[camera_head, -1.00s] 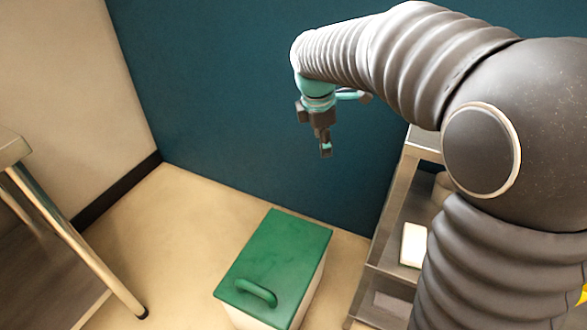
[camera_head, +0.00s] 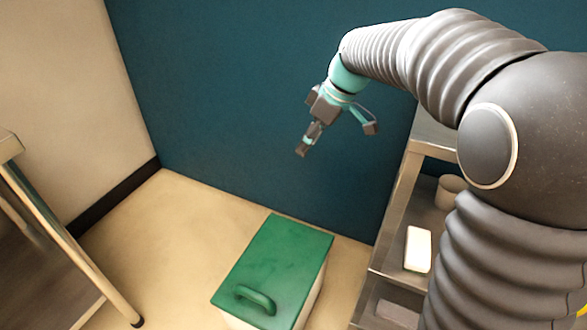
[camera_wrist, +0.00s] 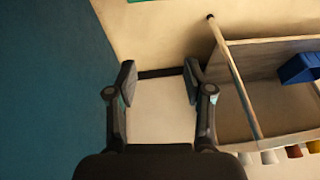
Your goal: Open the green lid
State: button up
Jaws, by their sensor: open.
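The green lid (camera_head: 279,258) lies flat and closed on a white box on the floor in the head view. Its curved green handle (camera_head: 255,298) stands up near the front end. My gripper (camera_head: 301,150) is in the air, above and well apart from the lid, in front of the blue wall.
A metal shelf rack (camera_head: 397,195) stands right of the box, holding a white block (camera_head: 418,249) and a round container (camera_head: 450,191). A metal-legged table (camera_head: 70,245) is at the left. Open floor (camera_head: 180,235) lies between.

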jog(key=x, duration=0.9)
jog(key=shift+f+b, duration=0.2)
jog(key=shift+b, duration=0.1)
grip_shut()
grip_release()
jog(key=v, duration=1.2)
